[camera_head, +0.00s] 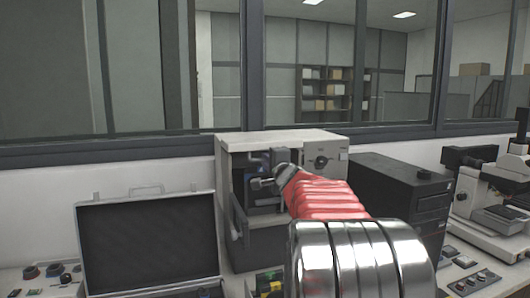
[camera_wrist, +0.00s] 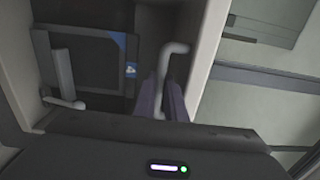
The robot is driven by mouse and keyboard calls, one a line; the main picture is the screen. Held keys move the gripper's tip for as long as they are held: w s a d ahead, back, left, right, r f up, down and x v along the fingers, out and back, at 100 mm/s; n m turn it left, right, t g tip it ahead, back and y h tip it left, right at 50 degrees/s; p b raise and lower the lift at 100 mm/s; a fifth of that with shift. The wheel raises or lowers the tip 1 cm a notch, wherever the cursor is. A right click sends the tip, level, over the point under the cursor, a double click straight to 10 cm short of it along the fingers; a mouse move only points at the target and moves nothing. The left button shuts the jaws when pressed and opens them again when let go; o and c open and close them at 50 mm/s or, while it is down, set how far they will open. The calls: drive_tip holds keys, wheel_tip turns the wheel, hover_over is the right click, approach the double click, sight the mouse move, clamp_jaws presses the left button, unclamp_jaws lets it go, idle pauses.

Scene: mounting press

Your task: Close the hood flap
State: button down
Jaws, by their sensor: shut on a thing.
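The mounting press (camera_head: 228,160) is a beige box with a dark open front, in the middle of the head view. My gripper (camera_head: 264,184) is at this opening, at the end of my red-sleeved arm. In the wrist view my gripper (camera_wrist: 164,103) has its two purplish fingers closed around a grey bent handle (camera_wrist: 172,62). Behind it are the press's dark recess, a dark panel with a blue corner (camera_wrist: 118,45) and a second grey lever (camera_wrist: 62,75). I cannot tell the hood flap's outline or angle; my arm hides part of the front.
A black box-shaped unit (camera_head: 400,190) stands close on the right of the press, with a microscope (camera_head: 490,190) beyond it. An open case (camera_head: 150,240) stands on the left. Small control boxes (camera_head: 470,280) lie at the right front. A windowed wall is behind.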

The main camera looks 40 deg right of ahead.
drive_tip(key=shift+w+d+f, duration=0.15)
drive_tip(key=shift+w+f, duration=0.1)
drive_tip(key=shift+f, duration=0.6)
drive_tip(key=c, duration=1.8)
unclamp_jaws()
drive_tip(key=shift+w, duration=0.1)
drive_tip(key=v, duration=1.4)
